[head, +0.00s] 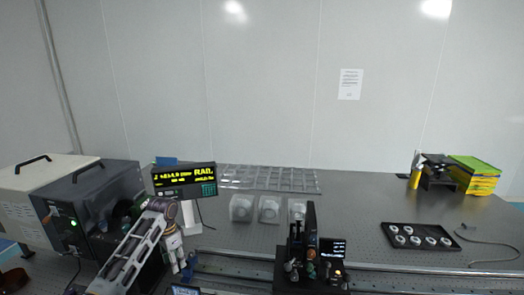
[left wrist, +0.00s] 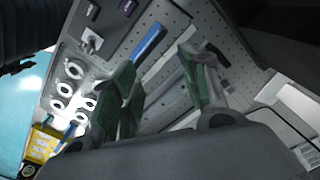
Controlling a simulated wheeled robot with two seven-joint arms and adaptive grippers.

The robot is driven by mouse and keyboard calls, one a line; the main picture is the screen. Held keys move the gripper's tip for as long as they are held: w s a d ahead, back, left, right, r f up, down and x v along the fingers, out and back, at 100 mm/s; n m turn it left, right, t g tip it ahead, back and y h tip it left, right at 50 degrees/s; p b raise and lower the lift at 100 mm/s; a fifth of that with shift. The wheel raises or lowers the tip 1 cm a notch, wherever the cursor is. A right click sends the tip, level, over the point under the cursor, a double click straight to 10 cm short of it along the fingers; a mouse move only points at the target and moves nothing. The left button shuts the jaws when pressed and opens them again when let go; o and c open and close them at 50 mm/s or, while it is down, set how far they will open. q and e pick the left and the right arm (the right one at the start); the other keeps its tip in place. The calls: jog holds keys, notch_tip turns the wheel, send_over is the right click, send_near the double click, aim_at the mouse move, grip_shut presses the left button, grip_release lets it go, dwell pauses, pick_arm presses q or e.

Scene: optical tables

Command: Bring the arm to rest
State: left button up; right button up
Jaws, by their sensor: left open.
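My left arm (head: 138,245) comes in from the lower left of the head view and bends over the optical table (head: 365,222). Its gripper (head: 185,266) hangs near the table's front edge, partly hidden. In the left wrist view the left gripper (left wrist: 162,85) has its two green-padded fingers well apart, with nothing held between them. The perforated table top lies beyond the fingers. My right gripper shows in neither view.
A dark instrument box (head: 75,205) stands close by the left arm, with a lit display (head: 185,177) behind. A black optical stage (head: 309,262) stands at the front middle. A black tray (head: 420,237) of round parts and yellow-green boxes (head: 475,174) are at right.

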pick_arm(q)
jog(key=shift+n+t, duration=0.7)
jog(key=shift+t, duration=0.1)
jog(key=s+d+f, duration=0.3)
jog(key=s, duration=0.2)
jog(key=s+d+f, duration=0.3)
jog(key=s, duration=0.2)
jog(key=s+d+f, duration=0.3)
jog(key=s, duration=0.2)
jog(key=shift+d+f, duration=0.3)
jog(key=s+r+n+t, duration=0.1)
jog(key=s+r+n, duration=0.1)
jog(key=s, duration=0.7)
jog(key=s+r+n+t, duration=0.1)
jog(key=s+r+n, duration=0.2)
jog(key=s, duration=0.6)
notch_tip(320, 180, down, 35)
jog(key=s+g+b, duration=0.1)
jog(key=s+b, duration=0.1)
jog(key=s, duration=0.1)
jog(key=s+a+f+b, duration=0.1)
jog(key=s+a+f, duration=0.1)
jog(key=s+f, duration=0.9)
jog(key=s+a+f+g+b, duration=0.1)
jog(key=s+a+f, duration=0.1)
jog(key=s+f, duration=0.9)
jog(key=shift+f+m+g, duration=0.2)
jog(key=shift+m+g, duration=0.1)
jog(key=shift+m, duration=0.1)
